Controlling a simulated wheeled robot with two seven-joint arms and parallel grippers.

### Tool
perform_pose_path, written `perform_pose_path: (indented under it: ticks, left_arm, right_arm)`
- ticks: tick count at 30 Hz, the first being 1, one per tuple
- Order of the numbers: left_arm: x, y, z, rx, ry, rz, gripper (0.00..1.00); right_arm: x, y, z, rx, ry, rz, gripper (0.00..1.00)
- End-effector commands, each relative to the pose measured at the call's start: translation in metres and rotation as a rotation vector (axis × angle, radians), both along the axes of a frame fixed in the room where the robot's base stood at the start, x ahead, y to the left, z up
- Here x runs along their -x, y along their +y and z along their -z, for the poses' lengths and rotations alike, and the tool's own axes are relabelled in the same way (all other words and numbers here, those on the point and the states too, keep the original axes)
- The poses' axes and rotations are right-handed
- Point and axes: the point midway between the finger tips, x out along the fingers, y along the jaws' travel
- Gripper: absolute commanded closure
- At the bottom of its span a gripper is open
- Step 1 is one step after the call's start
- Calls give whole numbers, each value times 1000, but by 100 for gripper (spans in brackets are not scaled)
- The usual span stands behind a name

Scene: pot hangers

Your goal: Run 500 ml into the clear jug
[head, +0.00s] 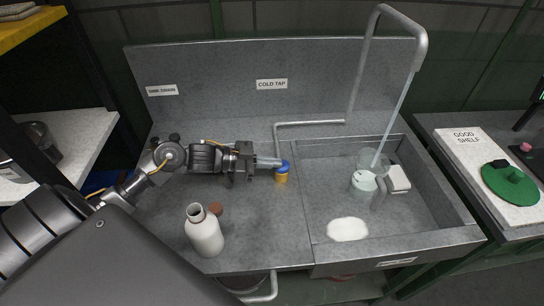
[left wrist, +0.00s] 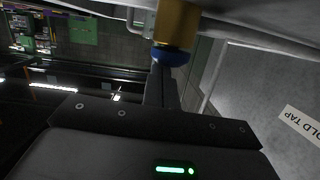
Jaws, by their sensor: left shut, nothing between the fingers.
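The clear jug (head: 372,161) stands in the sink under the tall spout (head: 421,45). A thin stream of water (head: 396,118) runs from the spout into it. Pale water shows low in the jug, but I cannot read a level. The tap has a blue knob (head: 283,164) on a brass-coloured body (head: 281,178), left of the sink. In the left wrist view the blue knob (left wrist: 170,56) is just past my fingertips. My left gripper (head: 272,162) is shut and empty, its tips at the blue knob; I cannot tell whether they touch. My right gripper is out of view.
A white open bottle (head: 204,232) and brown cap (head: 215,208) stand on the counter, nearer than my left arm. A white block (head: 399,179) is beside the jug. A white oval (head: 347,229) lies near the sink's front. A white board (head: 493,176) is at the right.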

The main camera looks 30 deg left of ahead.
Motion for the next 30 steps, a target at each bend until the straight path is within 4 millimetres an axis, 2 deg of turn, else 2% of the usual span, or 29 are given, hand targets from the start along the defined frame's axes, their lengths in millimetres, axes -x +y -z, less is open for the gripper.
perform_pose_path:
  ticks: [1, 5, 12, 14, 15, 24, 30]
  left_arm:
    - [3, -2, 5, -4, 15, 5, 100]
    - [3, -2, -6, -4, 14, 7, 100]
    - [1, -5, -48, -2, 7, 9, 100]
    - [9, 7, -37, -8, 7, 6, 100]
    - [16, 15, -38, -8, 6, 8, 100]
    - [49, 59, -54, -3, 3, 9, 100]
    - [57, 71, -60, -1, 1, 7, 100]
  right_arm:
    - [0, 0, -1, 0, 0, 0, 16]
    - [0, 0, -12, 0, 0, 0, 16]
    - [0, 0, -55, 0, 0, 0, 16]
    - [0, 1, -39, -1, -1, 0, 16]
    - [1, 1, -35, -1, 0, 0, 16]
    - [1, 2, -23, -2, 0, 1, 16]
    - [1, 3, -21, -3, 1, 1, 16]
